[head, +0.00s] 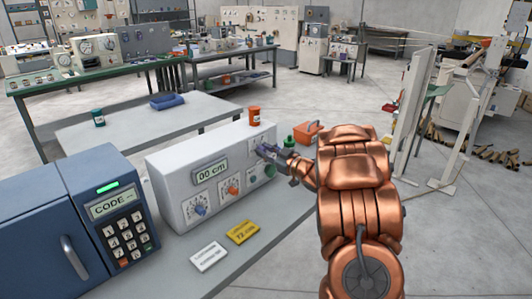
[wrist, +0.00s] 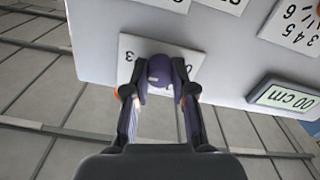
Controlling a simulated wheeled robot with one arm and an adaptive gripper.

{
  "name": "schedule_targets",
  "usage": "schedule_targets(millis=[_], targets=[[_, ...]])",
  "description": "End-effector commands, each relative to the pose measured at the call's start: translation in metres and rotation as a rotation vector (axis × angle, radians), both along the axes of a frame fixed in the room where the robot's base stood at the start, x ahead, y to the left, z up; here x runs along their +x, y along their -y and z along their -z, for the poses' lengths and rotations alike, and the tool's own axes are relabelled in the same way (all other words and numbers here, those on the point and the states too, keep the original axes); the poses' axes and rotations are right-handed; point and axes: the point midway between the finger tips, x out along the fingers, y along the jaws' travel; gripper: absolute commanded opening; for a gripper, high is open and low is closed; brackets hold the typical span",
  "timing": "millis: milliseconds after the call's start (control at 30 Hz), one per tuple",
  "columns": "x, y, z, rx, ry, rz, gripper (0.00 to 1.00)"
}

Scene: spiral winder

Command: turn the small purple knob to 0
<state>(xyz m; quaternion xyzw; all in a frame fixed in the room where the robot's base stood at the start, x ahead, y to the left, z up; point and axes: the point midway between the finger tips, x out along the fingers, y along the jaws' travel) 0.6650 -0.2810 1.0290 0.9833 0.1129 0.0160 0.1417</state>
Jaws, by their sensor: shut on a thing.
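The small purple knob (wrist: 160,72) sits on a white numbered plate (wrist: 128,45) on the front of a light grey box (head: 167,164). In the wrist view my gripper (wrist: 163,90) has one finger on each side of the knob and is shut on it. The fingers hide much of the plate; a 3 shows on its left, and the knob's pointer cannot be made out. In the head view my gripper (head: 265,150) reaches the upper right of the box front and covers the knob.
The box display (head: 211,172) reads 00 cm. A larger blue knob (head: 200,210) and an orange knob (head: 233,190) are lower on the front. A blue keypad box (head: 115,215) stands left. White (head: 208,256) and yellow (head: 242,232) cards lie in front.

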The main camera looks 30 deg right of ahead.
Motion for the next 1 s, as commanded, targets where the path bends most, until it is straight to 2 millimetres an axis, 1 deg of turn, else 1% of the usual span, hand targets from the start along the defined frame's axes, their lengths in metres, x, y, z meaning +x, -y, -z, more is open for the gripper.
schedule_targets(millis=[267, 1000], targets=[[-0.0002, 0.0008, 0.0058, -0.144, 0.035, 0.003, 0.00], [-0.0003, -0.0007, 0.0076, -0.818, 0.191, 0.001, 0.00]])
